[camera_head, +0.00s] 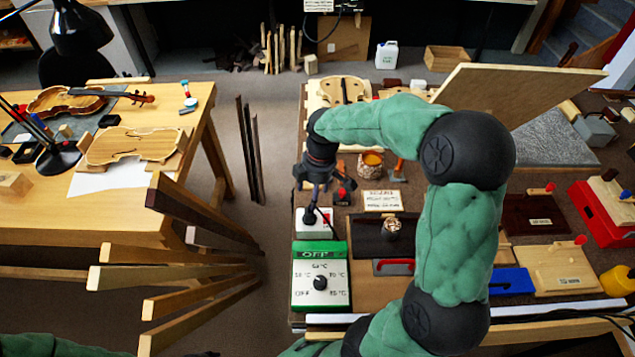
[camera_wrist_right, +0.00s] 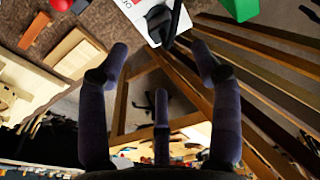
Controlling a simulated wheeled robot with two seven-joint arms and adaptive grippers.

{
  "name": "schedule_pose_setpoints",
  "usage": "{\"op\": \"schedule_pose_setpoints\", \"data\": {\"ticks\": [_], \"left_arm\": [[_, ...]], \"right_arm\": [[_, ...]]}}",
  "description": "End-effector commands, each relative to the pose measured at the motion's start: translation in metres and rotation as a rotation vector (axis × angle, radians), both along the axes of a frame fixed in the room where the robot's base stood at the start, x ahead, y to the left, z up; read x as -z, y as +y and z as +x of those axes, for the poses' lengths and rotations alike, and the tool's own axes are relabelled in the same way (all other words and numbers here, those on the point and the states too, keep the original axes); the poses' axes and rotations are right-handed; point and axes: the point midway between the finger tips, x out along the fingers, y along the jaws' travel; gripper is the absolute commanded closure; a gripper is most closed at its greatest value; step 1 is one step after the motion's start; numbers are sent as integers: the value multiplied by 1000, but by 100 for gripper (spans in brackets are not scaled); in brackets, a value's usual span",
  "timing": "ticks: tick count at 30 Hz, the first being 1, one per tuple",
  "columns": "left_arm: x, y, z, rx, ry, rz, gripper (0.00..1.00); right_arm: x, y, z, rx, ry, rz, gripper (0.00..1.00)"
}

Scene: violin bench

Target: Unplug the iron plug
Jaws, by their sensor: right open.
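The iron plug (camera_head: 309,214) is black and stands in a white socket box (camera_head: 326,218) with a red part, behind the green control box (camera_head: 320,262) marked OFF. In the right wrist view the plug (camera_wrist_right: 168,22) shows at the top, beyond the fingertips and roughly between them. My right gripper (camera_head: 317,190) points down just above the socket box. It also shows in the wrist view (camera_wrist_right: 161,58), with its fingers spread and nothing between them. A metal piece (camera_head: 392,223), perhaps the iron, sits on a dark panel to the right. My left gripper is out of view.
My right arm covers much of the bench's middle. A small pot (camera_head: 371,168) and a label card (camera_head: 382,201) stand close to the right gripper. Wooden strips (camera_head: 200,290) fan out left of the bench. A violin table (camera_head: 190,105) stands farther left.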

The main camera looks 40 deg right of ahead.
Motion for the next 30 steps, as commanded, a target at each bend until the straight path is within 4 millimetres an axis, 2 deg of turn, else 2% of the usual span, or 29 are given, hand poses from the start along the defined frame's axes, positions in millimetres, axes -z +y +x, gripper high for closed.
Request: {"op": "schedule_pose_setpoints", "data": {"ticks": [16,22,30], "left_arm": [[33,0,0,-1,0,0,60],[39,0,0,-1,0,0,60],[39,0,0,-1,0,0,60]], "right_arm": [[85,8,6,0,3,1,35],[99,9,7,0,0,0,35],[102,10,8,1,0,0,35]]}}
